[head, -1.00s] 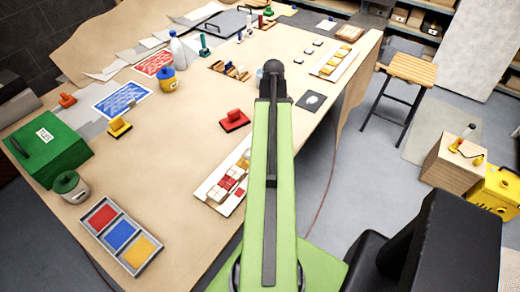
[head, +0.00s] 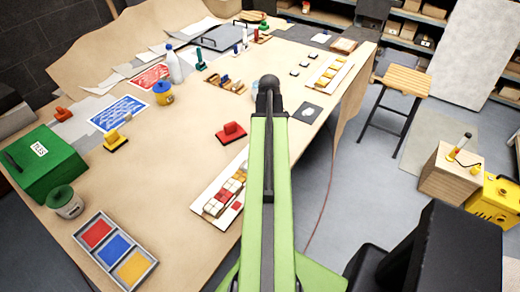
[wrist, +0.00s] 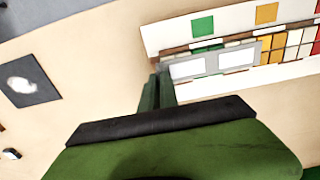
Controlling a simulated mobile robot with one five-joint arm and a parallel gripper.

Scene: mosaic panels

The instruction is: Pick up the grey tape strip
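A grey strip with two pale rectangles (wrist: 215,63), which looks like the tape strip, lies over a mosaic panel (wrist: 205,87) in the wrist view. I cannot make it out in the head view. The panel carries white, green, orange and red tiles. My gripper (wrist: 158,86) shows as two dark green fingers close together, their tips by the strip's left end. I cannot tell whether they touch it or whether a gap lies between them. In the head view my arm hides the gripper.
A panel with red and white tiles (head: 206,208) lies left of my arm, near a red-handled block (head: 231,133). A dark card with a white blot (head: 306,112) lies to the right. A three-colour tray (head: 91,234) and green box (head: 60,185) stand at left.

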